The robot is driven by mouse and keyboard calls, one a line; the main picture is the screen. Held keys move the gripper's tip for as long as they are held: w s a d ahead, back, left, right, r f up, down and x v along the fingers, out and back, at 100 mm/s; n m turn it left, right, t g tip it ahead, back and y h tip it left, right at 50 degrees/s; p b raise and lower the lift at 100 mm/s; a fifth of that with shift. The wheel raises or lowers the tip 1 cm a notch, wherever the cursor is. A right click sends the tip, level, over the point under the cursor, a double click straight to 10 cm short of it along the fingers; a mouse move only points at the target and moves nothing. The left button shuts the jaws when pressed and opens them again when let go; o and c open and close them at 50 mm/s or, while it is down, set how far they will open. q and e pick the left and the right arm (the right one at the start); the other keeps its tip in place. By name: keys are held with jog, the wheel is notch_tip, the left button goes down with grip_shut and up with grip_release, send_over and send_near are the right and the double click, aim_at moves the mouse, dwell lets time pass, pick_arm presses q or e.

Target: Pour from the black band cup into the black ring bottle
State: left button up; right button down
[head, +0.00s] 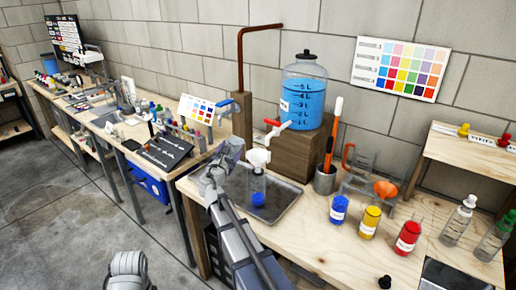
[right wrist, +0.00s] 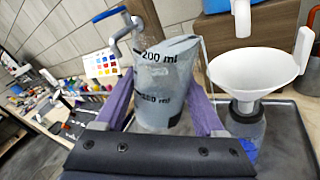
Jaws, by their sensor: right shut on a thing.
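My right gripper (head: 218,170) is shut on a clear measuring cup (right wrist: 166,85) with black ml marks. In the right wrist view the cup sits between the two purple fingers, its rim slanting. The bottle also shows at the right of the right wrist view (right wrist: 246,128).
The metal tray (head: 284,206) lies on the wooden bench. Behind it, a blue water jug (head: 304,98) with a red tap stands on a wooden block. Blue (head: 339,210), yellow (head: 370,220) and red (head: 407,238) bottles stand to the right. The front bench is partly clear.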

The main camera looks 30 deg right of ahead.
aim_at(232, 145)
jog(key=shift+s+d+r+m+p, duration=0.25)
jog(key=shift+r+m+p, duration=0.2)
jog(key=shift+r+p, duration=0.25)
jog(key=shift+s+d+r+m+p, duration=0.1)
jog(key=shift+d+r+m+p, duration=0.2)
jog(key=shift+r+m+p, duration=0.25)
dwell(0.9)
jog(key=shift+s+f+m, duration=0.1)
jog(key=shift+f+m, duration=0.15)
jog(key=shift+m, duration=0.45)
dwell(1.4)
jog(key=shift+r+m+y+p, duration=0.5)
jog(key=shift+r+m+p, duration=0.4)
jog(key=shift+m, duration=0.5)
dwell(2.3)
